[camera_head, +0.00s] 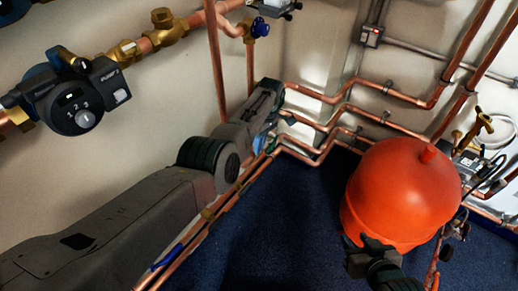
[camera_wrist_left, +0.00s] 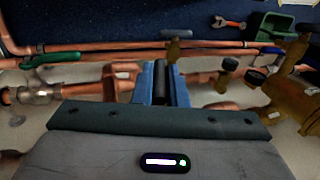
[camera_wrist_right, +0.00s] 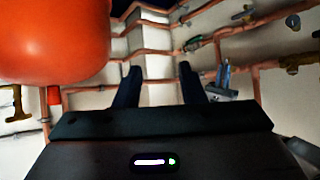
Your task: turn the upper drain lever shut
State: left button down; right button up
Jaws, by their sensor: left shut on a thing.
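My left gripper (camera_wrist_left: 161,72) is shut on a narrow dark piece (camera_wrist_left: 160,88), seen between its blue fingers in the left wrist view. This looks like the upper drain lever, mostly hidden by the fingers, so its angle cannot be told. In the head view the left gripper (camera_head: 273,143) is at the copper pipes by the wall, partly hidden by its own arm. It also shows in the right wrist view (camera_wrist_right: 224,75). My right gripper (camera_wrist_right: 160,78) is open and empty, in front of the red tank (camera_wrist_right: 50,40); it shows in the head view (camera_head: 367,252).
The red tank (camera_head: 405,190) stands right of the left arm. A pump (camera_head: 75,100) is on the wall at upper left. A blue lever (camera_head: 167,258) and a green lever (camera_wrist_left: 52,58) sit on pipes. A green box (camera_wrist_left: 272,27) lies on the blue floor.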

pick_arm(q)
jog(key=shift+f+b, duration=0.15)
jog(key=shift+b, duration=0.95)
jog(key=shift+g+b, duration=0.3)
pick_arm(e)
jog(key=shift+w+a+r+m+t, duration=0.1)
jog(key=shift+w+r+t, duration=0.55)
jog(key=shift+t, duration=0.3)
jog(key=shift+w+d+r+m+t, duration=0.1)
jog(key=shift+w+r+t, duration=0.45)
jog(key=shift+r+t, duration=0.3)
jog(key=shift+w+a+r+m+t, duration=0.1)
jog(key=shift+w+r+t, duration=0.5)
jog(key=shift+t, duration=0.4)
pick_arm(q)
jog(key=c, duration=1.5)
grip_release()
jog(key=shift+o, duration=0.2)
